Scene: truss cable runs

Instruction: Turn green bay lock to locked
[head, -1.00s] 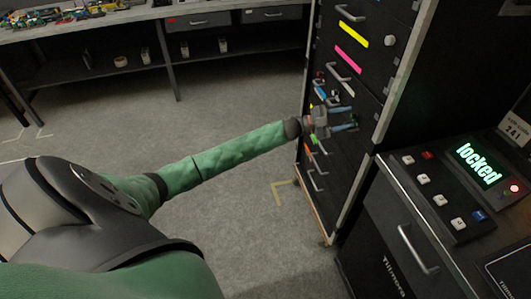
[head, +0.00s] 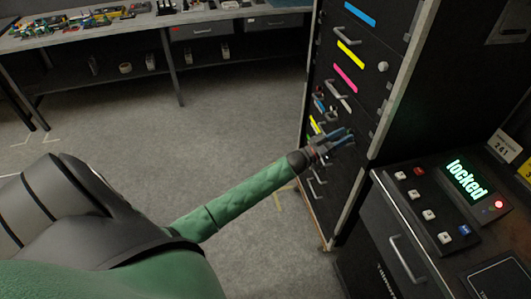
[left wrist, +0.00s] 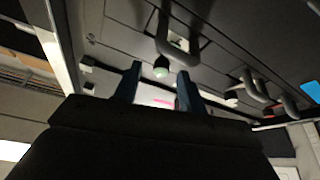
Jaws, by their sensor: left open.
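My left gripper (head: 347,137) is open and empty in front of the lower drawers of the tall dark cabinet (head: 360,107). In the left wrist view its two blue fingertips (left wrist: 157,88) stand apart. A pale, greenish round knob (left wrist: 161,68) shows between and beyond them; I cannot tell whether they touch it or whether it is the green bay lock. A display (head: 466,179) on the right reads "locked" in green letters. My right gripper is not in view.
The cabinet has bar handles (head: 347,37) and blue, yellow and pink (head: 345,77) label strips. A button box (head: 427,208) sits on the cabinet at right. A bench (head: 120,42) with small parts stands at the back left. The floor (head: 170,130) between is clear.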

